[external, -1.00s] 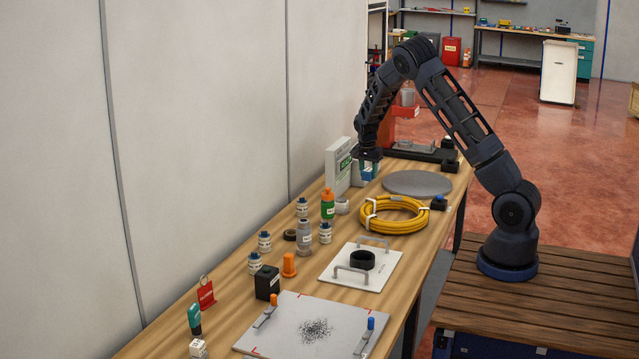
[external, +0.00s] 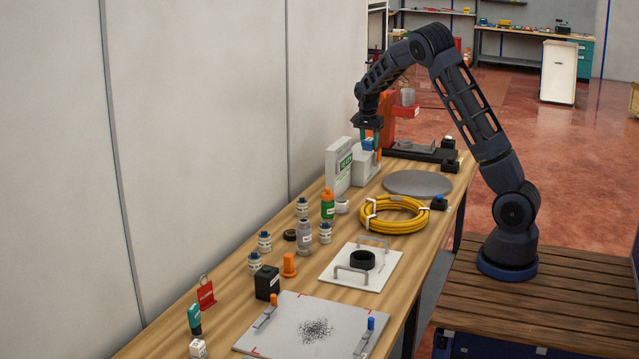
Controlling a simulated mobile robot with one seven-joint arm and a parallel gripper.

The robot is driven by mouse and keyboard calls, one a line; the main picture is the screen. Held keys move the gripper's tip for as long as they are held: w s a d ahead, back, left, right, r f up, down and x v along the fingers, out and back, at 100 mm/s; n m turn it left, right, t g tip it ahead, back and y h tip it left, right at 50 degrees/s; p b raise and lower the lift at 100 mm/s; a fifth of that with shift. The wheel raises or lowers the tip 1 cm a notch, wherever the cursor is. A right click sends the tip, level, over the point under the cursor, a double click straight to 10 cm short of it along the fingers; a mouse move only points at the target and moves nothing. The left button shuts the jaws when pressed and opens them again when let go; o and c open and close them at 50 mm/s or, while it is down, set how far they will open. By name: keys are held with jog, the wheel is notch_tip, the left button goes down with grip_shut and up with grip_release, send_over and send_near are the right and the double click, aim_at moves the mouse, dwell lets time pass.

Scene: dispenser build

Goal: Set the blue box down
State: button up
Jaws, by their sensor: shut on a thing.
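My gripper (external: 369,138) is shut on the small blue box (external: 368,145) at the far end of the workbench. The box shows only in part between the fingers, just above a grey block-shaped unit (external: 364,167). I cannot tell from this view whether the box touches that unit or hangs clear of it.
A white panel with a green label (external: 339,167) stands left of the grey unit. A red-orange stand (external: 385,122) is behind. A grey round plate (external: 417,184) and a yellow hose coil (external: 394,214) lie in front to the right. Several bottles (external: 304,236) stand nearer.

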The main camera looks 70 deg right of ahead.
jog(key=r, duration=0.4)
jog(key=shift+w+a, duration=0.35)
jog(key=shift+a, duration=0.05)
jog(key=w+a+n, duration=0.3)
jog(key=w+a, duration=0.3)
jog(key=a, duration=0.6)
jog(key=w+a+n+t, duration=0.1)
jog(key=w+a+n, duration=0.3)
jog(key=w+a, duration=0.55)
jog(key=w+a+n, duration=0.3)
jog(key=w+a, duration=0.1)
jog(key=a, duration=1)
jog(key=n+t+y, duration=0.1)
jog(key=n+y, duration=0.1)
jog(key=n, duration=0.7)
send_over(223, 288)
jog(key=f, duration=2.5)
jog(key=shift+s, duration=0.35)
jog(key=shift+f, duration=0.15)
